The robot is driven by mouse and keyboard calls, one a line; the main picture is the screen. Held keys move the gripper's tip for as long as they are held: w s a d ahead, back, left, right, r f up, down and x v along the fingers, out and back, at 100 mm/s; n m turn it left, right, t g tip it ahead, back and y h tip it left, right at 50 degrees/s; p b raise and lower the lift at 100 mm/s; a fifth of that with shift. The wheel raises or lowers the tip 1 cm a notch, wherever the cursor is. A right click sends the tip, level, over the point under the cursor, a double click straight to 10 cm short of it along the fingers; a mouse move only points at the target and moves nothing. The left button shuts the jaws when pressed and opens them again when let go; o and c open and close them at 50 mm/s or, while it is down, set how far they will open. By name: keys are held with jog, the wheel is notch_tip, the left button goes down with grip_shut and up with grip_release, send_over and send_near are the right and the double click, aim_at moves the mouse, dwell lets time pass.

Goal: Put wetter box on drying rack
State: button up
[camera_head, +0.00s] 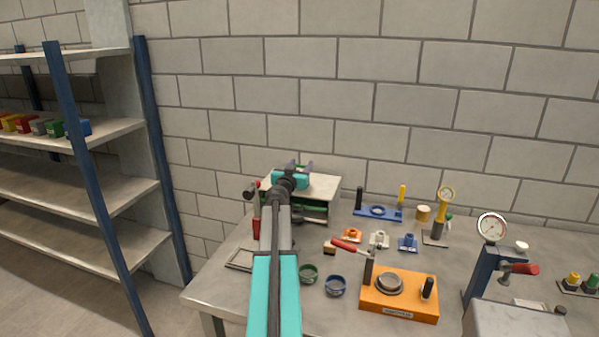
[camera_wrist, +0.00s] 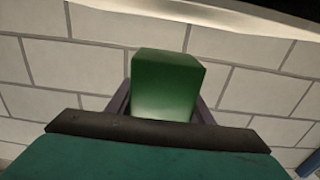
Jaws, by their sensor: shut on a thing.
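A plain green box (camera_wrist: 167,84) is between the two dark fingers of my gripper in the wrist view, with the block wall behind it. My gripper (camera_head: 300,167) is shut on this box. In the head view the gripper is over the pale top of a stand (camera_head: 325,187) at the back left of the workbench, and only a sliver of green shows at its fingers. The arm hides part of the stand. I cannot tell which thing is the drying rack, nor how wet the box is.
A blue-posted shelf unit (camera_head: 105,130) at left holds several coloured boxes (camera_head: 40,126). The workbench (camera_head: 225,290) carries an orange fixture (camera_head: 400,304), a blue fixture (camera_head: 378,213), two small rings, gauges and small blocks. The block wall stands close behind.

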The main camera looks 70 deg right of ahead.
jog(key=shift+w+d+f, duration=0.1)
jog(key=shift+w+d, duration=0.2)
jog(key=shift+d, duration=0.3)
jog(key=shift+w+d, duration=0.25)
jog(key=shift+d, duration=0.35)
jog(key=shift+d, duration=0.1)
jog(key=shift+w+d, duration=0.1)
jog(key=shift+d, duration=0.1)
jog(key=shift+w+d+f, duration=0.1)
jog(key=shift+d+f, duration=0.05)
jog(key=shift+f, duration=0.1)
jog(key=shift+f+b, duration=0.45)
jog(key=shift+f, duration=1.15)
jog(key=shift+f, duration=0.1)
jog(key=o, duration=1.2)
jog(key=shift+o, duration=0.2)
jog(key=a, duration=1.2)
jog(key=shift+s, duration=0.35)
